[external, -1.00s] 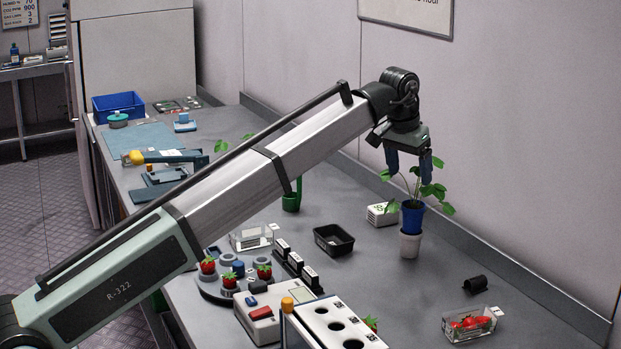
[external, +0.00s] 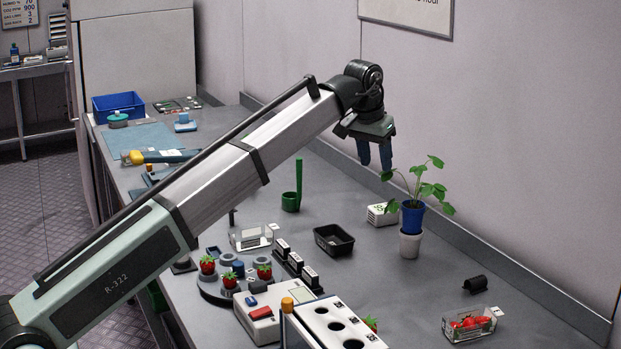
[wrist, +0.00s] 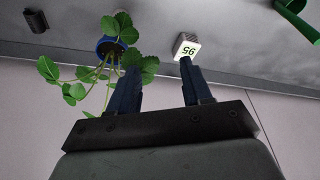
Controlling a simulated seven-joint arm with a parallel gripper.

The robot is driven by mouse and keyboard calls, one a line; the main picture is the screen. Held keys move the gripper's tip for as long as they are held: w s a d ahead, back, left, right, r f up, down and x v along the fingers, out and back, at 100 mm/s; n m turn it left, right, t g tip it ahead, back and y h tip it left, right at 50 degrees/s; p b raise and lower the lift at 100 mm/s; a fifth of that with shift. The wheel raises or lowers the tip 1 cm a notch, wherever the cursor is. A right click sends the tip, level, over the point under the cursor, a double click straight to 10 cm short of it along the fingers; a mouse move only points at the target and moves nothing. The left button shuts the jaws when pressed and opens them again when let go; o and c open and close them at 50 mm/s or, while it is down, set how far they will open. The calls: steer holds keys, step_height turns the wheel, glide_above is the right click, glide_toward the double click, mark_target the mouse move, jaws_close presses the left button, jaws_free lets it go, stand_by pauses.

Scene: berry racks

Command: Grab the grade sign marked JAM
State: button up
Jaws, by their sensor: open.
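Several small black blocks with white label faces stand in a row beside the round berry rack; the nearest-to-back one (external: 283,246), a middle one (external: 296,261) and a front one (external: 310,275) show. They look like the grade signs, but their lettering is too small to read, so I cannot tell which says JAM. My gripper (external: 375,154) is open and empty, high above the back of the bench, pointing down. It also shows in the wrist view (wrist: 158,72), where no such sign is visible.
A plant in a blue pot (external: 412,217) stands right of my gripper, by a white box (external: 381,215) with a green display.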

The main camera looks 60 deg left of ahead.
steer(key=s+a+f+n, duration=0.2)
steer(key=s, duration=0.9)
steer(key=n+g+h, duration=0.1)
steer(key=n+g, duration=0.2)
steer(key=n, duration=0.8)
glide_above(296, 257)
step_height(296, 257, down, 2)
steer(key=f, duration=0.7)
steer(key=shift+s+f, duration=0.2)
steer(key=shift+f, duration=0.2)
steer(key=shift+w+f, duration=0.2)
steer(key=shift+f, duration=3.05)
jaws_close()
